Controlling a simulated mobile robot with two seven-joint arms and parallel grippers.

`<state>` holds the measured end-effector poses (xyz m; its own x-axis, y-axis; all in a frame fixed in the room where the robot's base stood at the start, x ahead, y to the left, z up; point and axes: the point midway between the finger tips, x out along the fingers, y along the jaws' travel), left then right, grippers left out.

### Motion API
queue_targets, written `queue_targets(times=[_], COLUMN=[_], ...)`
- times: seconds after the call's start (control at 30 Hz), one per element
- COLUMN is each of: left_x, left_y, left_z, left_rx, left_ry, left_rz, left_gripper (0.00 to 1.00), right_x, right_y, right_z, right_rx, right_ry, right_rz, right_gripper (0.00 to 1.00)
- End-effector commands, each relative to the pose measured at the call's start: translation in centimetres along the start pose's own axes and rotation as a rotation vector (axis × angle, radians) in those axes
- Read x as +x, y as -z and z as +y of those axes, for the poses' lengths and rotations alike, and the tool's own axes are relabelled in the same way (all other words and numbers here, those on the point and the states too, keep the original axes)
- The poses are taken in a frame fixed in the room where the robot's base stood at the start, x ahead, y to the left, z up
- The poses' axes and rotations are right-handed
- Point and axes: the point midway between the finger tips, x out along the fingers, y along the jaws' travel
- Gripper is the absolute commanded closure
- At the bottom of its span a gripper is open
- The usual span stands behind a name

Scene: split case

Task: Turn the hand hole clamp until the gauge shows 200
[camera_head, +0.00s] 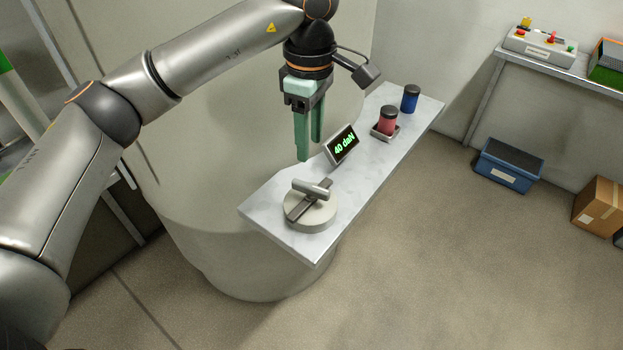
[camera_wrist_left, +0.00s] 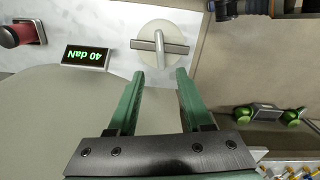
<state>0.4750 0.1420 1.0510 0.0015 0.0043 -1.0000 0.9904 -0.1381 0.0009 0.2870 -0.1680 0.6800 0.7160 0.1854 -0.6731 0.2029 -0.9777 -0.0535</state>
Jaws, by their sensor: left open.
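The hand hole clamp (camera_head: 310,206) is a round pale disc with a dark crossbar and a light grey T-handle on top. It sits at the near end of the marble shelf (camera_head: 276,228). It also shows in the left wrist view (camera_wrist_left: 160,46), just beyond the fingertips. The gauge (camera_head: 341,146) reads 40 daN in green, farther along the shelf; it appears upside down in the left wrist view (camera_wrist_left: 86,57). My left gripper (camera_head: 310,150) has green fingers, open and empty, pointing down above and behind the clamp, apart from it. My right gripper is not in view.
A red jar (camera_head: 388,120) on a small tray and a blue jar (camera_head: 410,98) stand at the shelf's far end. A large rounded pale body (camera_head: 230,130) is behind the shelf. A blue bin (camera_head: 508,165) and a cardboard box (camera_head: 598,205) lie on the floor. The floor in front is clear.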

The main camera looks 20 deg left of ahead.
Motion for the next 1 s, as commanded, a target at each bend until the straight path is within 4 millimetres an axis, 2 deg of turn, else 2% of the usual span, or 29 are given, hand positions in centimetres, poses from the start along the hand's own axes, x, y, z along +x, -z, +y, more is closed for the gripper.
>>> queue_targets(times=[0.3, 0.5, 0.7, 0.97, 1.0], left_x=[6.6, 9.6, 10.8, 10.9, 10.9], left_y=[-0.1, -0.1, -0.1, -0.1, -0.1], left_z=[-0.2, -0.1, -0.1, -0.1, -0.1], left_rx=[0.000, 0.000, 0.000, 0.000, 0.000], left_ry=[0.006, 0.002, 0.000, 0.000, 0.000], left_rz=[-0.003, -0.005, -0.005, -0.005, -0.005], left_gripper=[0.50, 0.50, 0.50, 0.50, 0.54], right_x=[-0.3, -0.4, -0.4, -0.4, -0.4], right_y=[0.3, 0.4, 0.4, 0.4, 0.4], right_z=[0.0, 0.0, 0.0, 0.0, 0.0], right_rx=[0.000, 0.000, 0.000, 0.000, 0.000], right_ry=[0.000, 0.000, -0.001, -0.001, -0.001], right_rz=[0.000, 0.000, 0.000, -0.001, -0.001], right_gripper=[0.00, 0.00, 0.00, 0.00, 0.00])
